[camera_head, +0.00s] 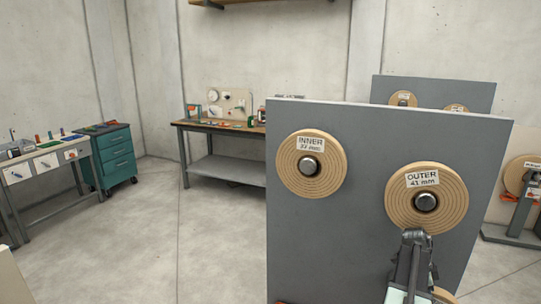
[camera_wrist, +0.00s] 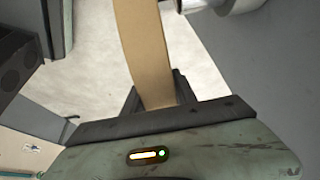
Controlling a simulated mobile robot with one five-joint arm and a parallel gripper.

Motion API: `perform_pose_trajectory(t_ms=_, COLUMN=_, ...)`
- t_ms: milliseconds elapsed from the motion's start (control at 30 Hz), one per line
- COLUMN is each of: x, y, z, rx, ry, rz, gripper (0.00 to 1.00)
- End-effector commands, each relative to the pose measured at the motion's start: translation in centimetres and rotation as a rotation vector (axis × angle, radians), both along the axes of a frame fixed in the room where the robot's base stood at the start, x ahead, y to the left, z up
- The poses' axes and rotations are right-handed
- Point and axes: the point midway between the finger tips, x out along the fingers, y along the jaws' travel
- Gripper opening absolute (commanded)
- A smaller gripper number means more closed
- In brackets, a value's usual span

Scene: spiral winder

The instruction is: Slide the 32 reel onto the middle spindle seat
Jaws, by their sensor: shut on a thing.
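In the wrist view, a tan, thin-edged round piece (camera_wrist: 143,45) stands on edge between the jaws of my gripper (camera_wrist: 160,95), which is shut on it. No number shows on it, so I cannot read whether it is the 32 reel. A shiny metal cylinder (camera_wrist: 235,4) lies just right of its upper end; I cannot tell if they touch. In the head view my gripper (camera_head: 414,240) is at lower right, just below the OUTER 41 mm disc. A wooden disc edge (camera_head: 443,296) shows low beside my arm, mostly hidden. No label for the middle seat is visible.
A grey upright panel (camera_head: 340,235) carries the INNER wooden disc (camera_head: 297,178) and the OUTER 41 mm disc (camera_head: 398,203), each with a metal spindle end. Another panel (camera_head: 440,92) stands behind. A workbench (camera_head: 220,128) and teal drawer cabinet (camera_head: 117,163) are farther back. Floor at left is clear.

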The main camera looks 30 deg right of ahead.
Motion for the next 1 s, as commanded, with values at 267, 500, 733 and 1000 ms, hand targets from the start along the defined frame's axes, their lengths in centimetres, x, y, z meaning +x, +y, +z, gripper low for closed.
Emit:
perform_pose_trajectory(t_ms=267, x=0.0, y=0.0, z=3.6, rx=-0.001, ry=0.002, rz=0.001, gripper=0.00)
perform_pose_trajectory(t_ms=500, x=0.1, y=0.0, z=6.9, rx=-0.001, ry=0.000, rz=0.001, gripper=0.00)
perform_pose_trajectory(t_ms=733, x=0.1, y=0.1, z=6.5, rx=-0.001, ry=0.001, rz=0.002, gripper=0.00)
perform_pose_trajectory(t_ms=1000, x=0.1, y=0.1, z=6.5, rx=-0.001, ry=0.001, rz=0.002, gripper=0.00)
